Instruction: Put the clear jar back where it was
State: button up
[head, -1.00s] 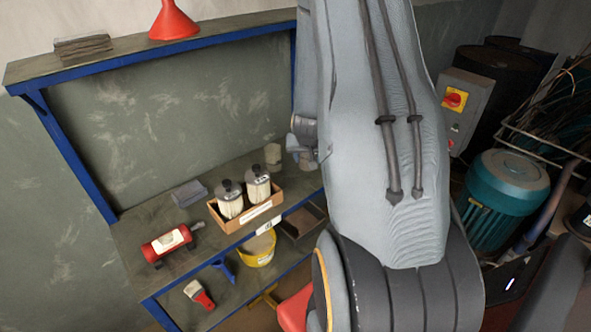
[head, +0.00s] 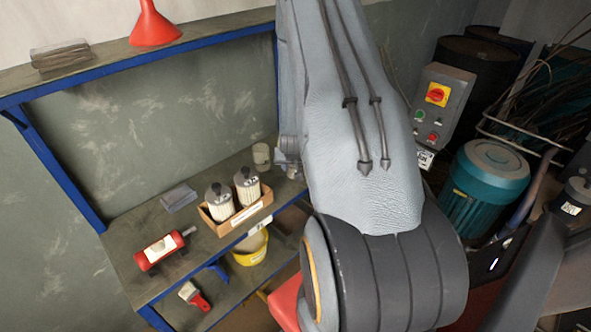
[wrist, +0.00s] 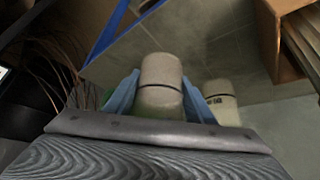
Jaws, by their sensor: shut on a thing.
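My gripper shows in the wrist view (wrist: 160,98), its blue fingers closed on either side of a pale, cloudy jar (wrist: 161,72) with a dark line around it. This looks like the clear jar. A second pale jar with dark marking (wrist: 221,100) is just to the right of it, not between the fingers. In the head view a small pale jar (head: 261,153) is at the back right of the bench, beside my wrist. My arm hides most of the gripper there, and I cannot tell which of the two jars this is.
A cardboard box (head: 238,222) holding two white canisters with dark lids is on the bench (head: 130,240). A red tool (head: 164,249) and a grey block (head: 179,198) lie left of it. A red funnel (head: 155,24) stands on the upper shelf. Free bench surface lies behind the box.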

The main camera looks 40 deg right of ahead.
jog(key=shift+f, duration=0.9)
jog(key=shift+f, duration=0.15)
jog(key=o, duration=1.3)
